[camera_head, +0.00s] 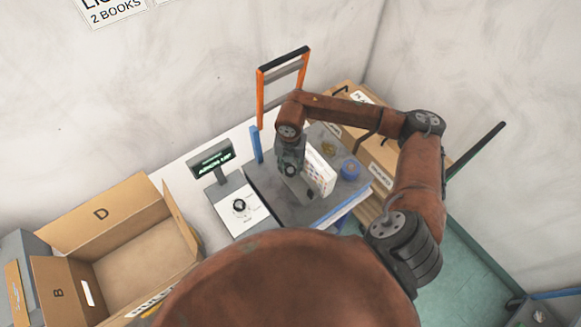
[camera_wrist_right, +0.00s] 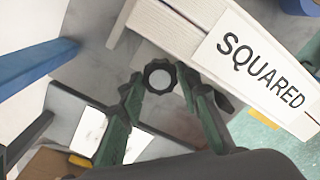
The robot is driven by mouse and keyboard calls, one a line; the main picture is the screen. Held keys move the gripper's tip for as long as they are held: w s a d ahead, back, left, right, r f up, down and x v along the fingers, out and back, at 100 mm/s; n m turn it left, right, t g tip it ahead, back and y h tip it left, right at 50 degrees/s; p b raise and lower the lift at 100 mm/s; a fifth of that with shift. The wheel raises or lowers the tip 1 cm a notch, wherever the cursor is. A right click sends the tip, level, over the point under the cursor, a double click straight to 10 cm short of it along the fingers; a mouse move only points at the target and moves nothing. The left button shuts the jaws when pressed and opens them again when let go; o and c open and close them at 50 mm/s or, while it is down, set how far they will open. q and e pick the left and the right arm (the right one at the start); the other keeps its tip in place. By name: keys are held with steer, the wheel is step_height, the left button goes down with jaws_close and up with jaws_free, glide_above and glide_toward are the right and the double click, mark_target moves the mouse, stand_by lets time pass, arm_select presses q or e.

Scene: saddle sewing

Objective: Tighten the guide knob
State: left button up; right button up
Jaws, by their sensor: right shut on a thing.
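The guide knob (camera_wrist_right: 147,68), a dark scalloped ring with a pale centre, shows in the right wrist view beside a pale block. My right gripper (camera_wrist_right: 160,86) has its green fingers on either side of the knob and is shut on it. In the head view my right gripper (camera_head: 291,172) points down over the grey bench top (camera_head: 262,187), and the knob is hidden there. The pale block (camera_head: 320,168) stands just right of the gripper; its label reads "SQUARED" in the wrist view (camera_wrist_right: 262,68). My left gripper is not in view.
An orange upright frame (camera_head: 261,98) and a blue post (camera_head: 255,145) stand behind. A dial unit with a display (camera_head: 212,158) is at left, near an open cardboard box (camera_head: 120,215). More cartons (camera_head: 378,165) lie right.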

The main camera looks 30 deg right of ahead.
mark_target(290, 170)
steer(key=o, duration=1.2)
steer(key=shift+c, duration=0.2)
steer(key=shift+r, duration=0.1)
step_height(290, 170, up, 12)
